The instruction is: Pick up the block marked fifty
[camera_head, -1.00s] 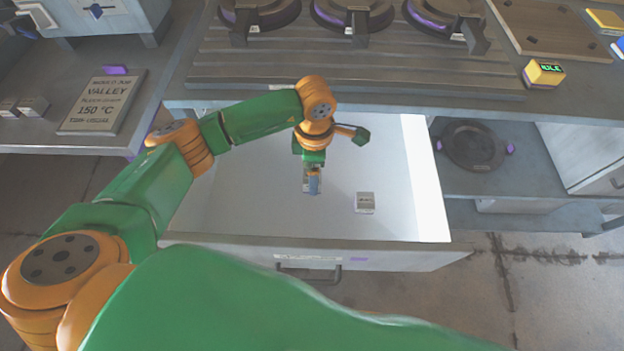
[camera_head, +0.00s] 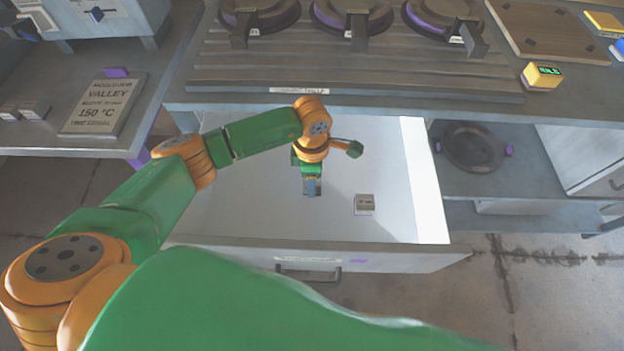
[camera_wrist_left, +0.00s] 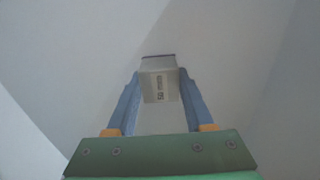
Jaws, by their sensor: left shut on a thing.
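My left gripper (camera_head: 312,187) is down inside the open white drawer. In the left wrist view its two blue fingers are shut on a small pale grey block (camera_wrist_left: 160,82), one on each side. The block's face bears a dark sideways marking that is too small to read surely. In the head view this block is mostly hidden by the gripper. A second small grey block (camera_head: 365,204) stands apart on the drawer floor to the right of the gripper, with dark marking on top that I cannot read. My right gripper is not in view.
The drawer (camera_head: 400,240) has a front panel with a handle and a right wall near the second block. A counter edge (camera_head: 350,103) overhangs its back. A sign plate (camera_head: 103,105) and small blocks (camera_head: 22,110) lie on the left bench. Free drawer floor lies around both blocks.

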